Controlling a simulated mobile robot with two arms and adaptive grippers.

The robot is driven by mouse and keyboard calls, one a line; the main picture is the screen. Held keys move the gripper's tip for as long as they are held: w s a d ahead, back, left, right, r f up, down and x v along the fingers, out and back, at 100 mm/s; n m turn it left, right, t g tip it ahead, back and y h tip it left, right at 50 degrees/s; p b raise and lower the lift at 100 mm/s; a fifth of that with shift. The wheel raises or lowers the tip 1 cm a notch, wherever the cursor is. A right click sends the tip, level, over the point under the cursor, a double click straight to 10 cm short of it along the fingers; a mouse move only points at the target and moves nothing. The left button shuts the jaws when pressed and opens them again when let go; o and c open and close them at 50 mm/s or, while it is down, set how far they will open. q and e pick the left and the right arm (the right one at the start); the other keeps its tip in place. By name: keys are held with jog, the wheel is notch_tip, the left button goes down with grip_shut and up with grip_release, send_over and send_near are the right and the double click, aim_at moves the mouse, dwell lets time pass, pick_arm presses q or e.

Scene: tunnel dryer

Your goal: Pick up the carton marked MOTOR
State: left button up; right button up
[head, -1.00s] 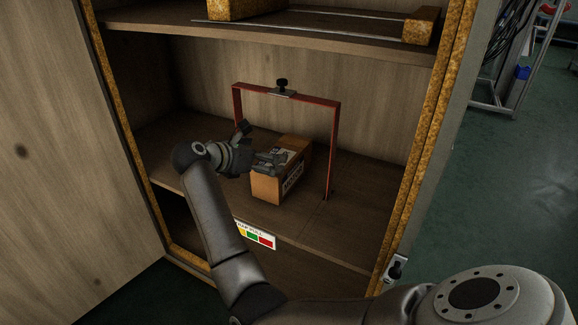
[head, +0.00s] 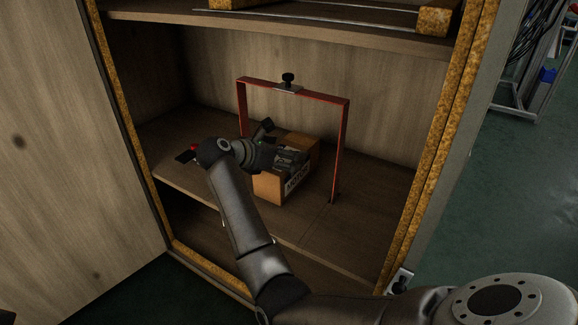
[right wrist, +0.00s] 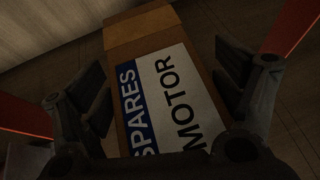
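The carton marked MOTOR (head: 270,188) is a brown box on the middle cabinet shelf, with a white and blue label. In the right wrist view the carton (right wrist: 150,28) shows its label reading SPARES MOTOR. My right gripper (head: 292,160) is at the carton's top in the head view. In the right wrist view its fingers (right wrist: 165,85) are spread, one on each side of the carton. I cannot tell whether they touch its sides. A red arch frame (head: 341,150) stands over the shelf, a post to each side of the carton. My left gripper is not in view.
The upper shelf (head: 385,38) lies above the arch, which carries a black knob (head: 288,78). The open cabinet door (head: 70,150) is at left. The cabinet's right edge (head: 435,150) is close to the right of the arch. Open floor (head: 490,190) lies at right.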

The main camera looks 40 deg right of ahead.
jog(key=shift+f, duration=0.1)
jog(key=c, duration=1.2)
jog(key=shift+w+r, duration=0.1)
jog(key=shift+r, duration=0.1)
jog(key=shift+c, duration=0.6)
